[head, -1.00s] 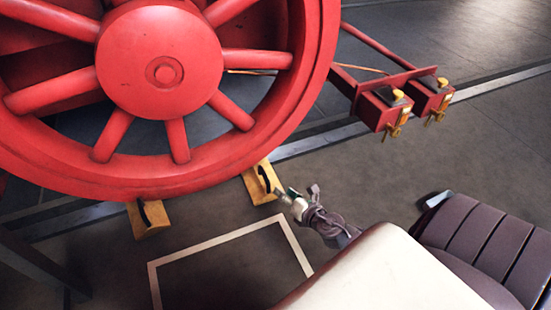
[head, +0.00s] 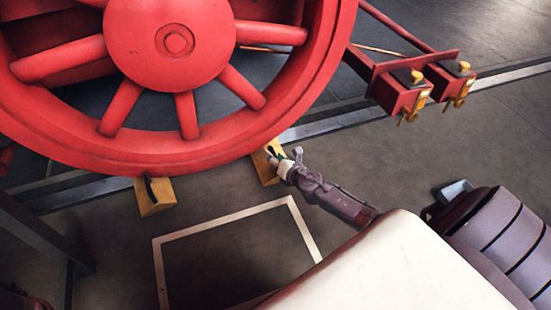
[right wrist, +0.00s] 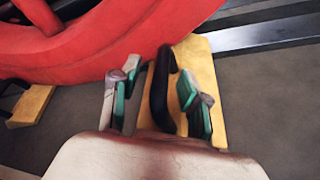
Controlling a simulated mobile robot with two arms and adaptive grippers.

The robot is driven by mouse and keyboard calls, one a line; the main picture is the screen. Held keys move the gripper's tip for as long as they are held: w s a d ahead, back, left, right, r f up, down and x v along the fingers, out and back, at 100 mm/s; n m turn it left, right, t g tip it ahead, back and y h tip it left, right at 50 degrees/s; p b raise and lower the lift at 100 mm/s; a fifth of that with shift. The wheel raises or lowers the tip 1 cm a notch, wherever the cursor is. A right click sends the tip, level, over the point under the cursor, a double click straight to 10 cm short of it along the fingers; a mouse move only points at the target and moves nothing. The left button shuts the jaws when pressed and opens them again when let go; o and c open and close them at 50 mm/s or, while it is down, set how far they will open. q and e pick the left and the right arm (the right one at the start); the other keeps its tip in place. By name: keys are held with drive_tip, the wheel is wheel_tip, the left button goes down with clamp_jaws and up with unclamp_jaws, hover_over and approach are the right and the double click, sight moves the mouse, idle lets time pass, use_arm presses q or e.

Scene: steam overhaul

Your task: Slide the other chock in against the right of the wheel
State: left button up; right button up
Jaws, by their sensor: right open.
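The big red wheel (head: 190,150) fills the upper left of the head view. The right chock (head: 266,168), a yellow block with a black handle, sits on the floor by the wheel's lower right rim. In the right wrist view the chock (right wrist: 205,75) lies close to the red rim, and I cannot tell whether they touch. My right gripper (right wrist: 158,95) is open, with its green-padded fingers on either side of the black handle (right wrist: 160,90). The other yellow chock (head: 154,196) is under the wheel's lower left; it also shows in the wrist view (right wrist: 30,103). My left gripper is not visible.
A steel rail (head: 325,124) runs across the floor behind the chocks. A white square outline (head: 225,217) marks the bare floor in front. Red brackets with yellow fittings (head: 402,93) jut out at the upper right. A dark beam (head: 40,235) stands at the lower left.

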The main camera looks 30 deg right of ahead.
clamp_jaws()
drive_tip(key=shift+d, duration=0.1)
idle(0.3)
drive_tip(key=shift+s+d+b, duration=0.25)
drive_tip(key=shift+d, duration=0.75)
drive_tip(key=shift+s+d+b, duration=0.25)
drive_tip(key=shift+d, duration=0.75)
unclamp_jaws()
